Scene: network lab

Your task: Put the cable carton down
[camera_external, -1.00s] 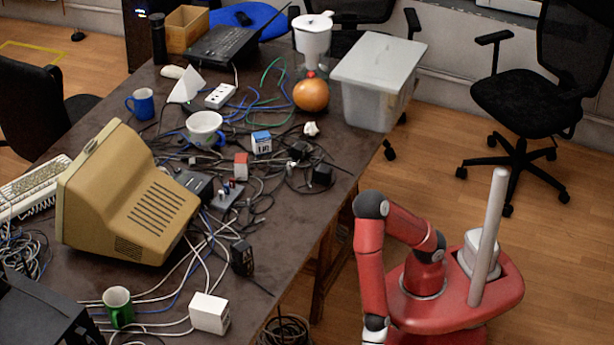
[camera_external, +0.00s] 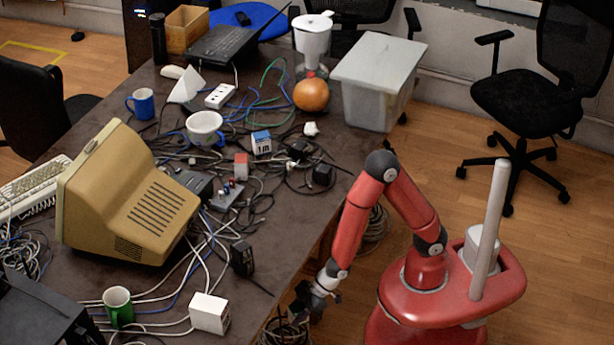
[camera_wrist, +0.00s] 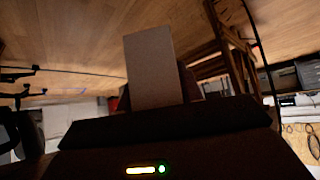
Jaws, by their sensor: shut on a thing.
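My gripper (camera_external: 304,300) is low beside the right edge of the dark table (camera_external: 285,235), near its front part. The wrist view shows a plain, pale box-shaped thing (camera_wrist: 151,70), likely the cable carton, standing out from my gripper (camera_wrist: 160,104). My gripper is shut on it; dark gripper parts hide its near end. In the external view I cannot make out the held carton against the dark jaws and the cables. Small boxes lie on the table: a blue-and-white one (camera_external: 262,142), a red-and-white one (camera_external: 241,166) and a larger white one (camera_external: 210,313).
Cables, a beige monitor (camera_external: 130,200), a green mug (camera_external: 118,307) and a black adapter (camera_external: 242,258) crowd the table. A grey bin (camera_external: 376,85) stands at its far right corner. Cable coils (camera_external: 286,332) lie below the edge. Bare tabletop shows along the right edge.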

